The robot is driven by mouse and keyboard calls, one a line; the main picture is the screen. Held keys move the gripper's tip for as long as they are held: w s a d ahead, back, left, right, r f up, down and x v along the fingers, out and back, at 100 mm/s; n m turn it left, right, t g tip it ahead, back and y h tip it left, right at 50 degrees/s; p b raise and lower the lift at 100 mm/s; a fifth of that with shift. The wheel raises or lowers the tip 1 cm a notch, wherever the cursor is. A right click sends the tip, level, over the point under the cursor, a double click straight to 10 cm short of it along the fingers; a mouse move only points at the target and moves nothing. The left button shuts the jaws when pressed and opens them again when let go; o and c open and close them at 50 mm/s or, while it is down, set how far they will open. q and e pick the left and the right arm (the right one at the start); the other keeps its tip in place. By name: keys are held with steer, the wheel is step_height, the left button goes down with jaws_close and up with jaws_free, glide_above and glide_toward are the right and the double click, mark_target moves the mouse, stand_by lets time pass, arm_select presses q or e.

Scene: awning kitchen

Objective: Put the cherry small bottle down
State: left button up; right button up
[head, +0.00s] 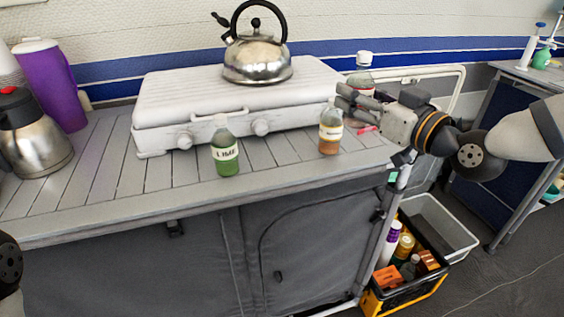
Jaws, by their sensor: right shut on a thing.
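My right gripper (350,101) reaches in from the right over the counter's right end. It is shut on a small white-capped bottle (362,79), seen just above and behind the fingers. The fingers hide much of this bottle, and I cannot read its label or tell whether its base touches the counter. A small red patch (369,128) shows below the gripper; I cannot tell whether it belongs to the bottle. My left gripper is out of view.
A green lime bottle (225,152) and an orange-brown bottle (330,131) stand on the slatted counter (100,190). A kettle (257,60) sits on the white stove (190,95) behind. A steel jug (32,140) and purple container (52,85) stand left. Free counter lies between the bottles.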

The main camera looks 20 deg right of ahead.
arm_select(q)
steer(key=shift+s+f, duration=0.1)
arm_select(e)
steer(key=shift+w+d+r+h, duration=0.25)
steer(key=shift+d+r+h, duration=0.1)
steer(key=shift+r, duration=0.25)
